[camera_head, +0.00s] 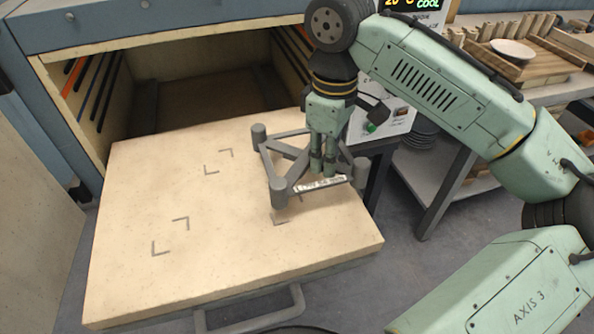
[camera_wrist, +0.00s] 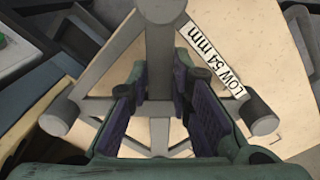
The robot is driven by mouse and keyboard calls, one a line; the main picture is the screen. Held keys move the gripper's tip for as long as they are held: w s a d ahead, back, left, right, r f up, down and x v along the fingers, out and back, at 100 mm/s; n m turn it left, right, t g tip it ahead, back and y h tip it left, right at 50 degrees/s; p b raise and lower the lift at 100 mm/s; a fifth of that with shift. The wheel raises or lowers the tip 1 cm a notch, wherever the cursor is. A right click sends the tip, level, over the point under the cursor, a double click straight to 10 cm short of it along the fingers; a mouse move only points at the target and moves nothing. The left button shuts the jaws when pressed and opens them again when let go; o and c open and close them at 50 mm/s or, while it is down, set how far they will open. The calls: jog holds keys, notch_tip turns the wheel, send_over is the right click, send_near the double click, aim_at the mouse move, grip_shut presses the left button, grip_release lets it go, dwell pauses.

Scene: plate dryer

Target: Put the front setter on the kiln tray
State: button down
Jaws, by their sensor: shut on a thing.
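The setter (camera_head: 278,192) is a dark grey frame of bars with round posts at its corners and a white label strip. In the wrist view, the setter (camera_wrist: 262,117) shows the label "LOW 54 mm". My gripper (camera_head: 322,165) points down and is shut on a bar of it; in the wrist view the fingers (camera_wrist: 160,105) sit on either side of that bar. The setter looks level over the right part of the pale kiln tray (camera_head: 130,270); I cannot tell whether its posts touch the tray. Dark corner marks show on the tray, some partly under the setter.
The kiln (camera_head: 150,38) stands open behind the tray, with slotted side walls. The tray has a grey handle (camera_head: 255,318) at its front. A control box (camera_head: 385,115) stands at the right. A bench with wooden racks (camera_head: 530,65) is farther right. The tray's left half is clear.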

aim_at(299, 167)
jog(key=a, duration=0.3)
jog(key=s+a, duration=0.1)
jog(key=a, duration=0.1)
jog(key=shift+s+f+p, duration=0.1)
jog(key=shift+f+p, duration=0.15)
jog(key=shift+p, duration=0.1)
jog(key=shift+f+p, duration=0.3)
jog(key=shift+f, duration=1.45)
jog(key=shift+f, duration=0.15)
jog(key=c, duration=1.5)
grip_release()
jog(key=shift+o, duration=0.2)
notch_tip(299, 167, up, 12)
jog(key=shift+r+b, duration=0.15)
jog(key=shift+b, duration=0.4)
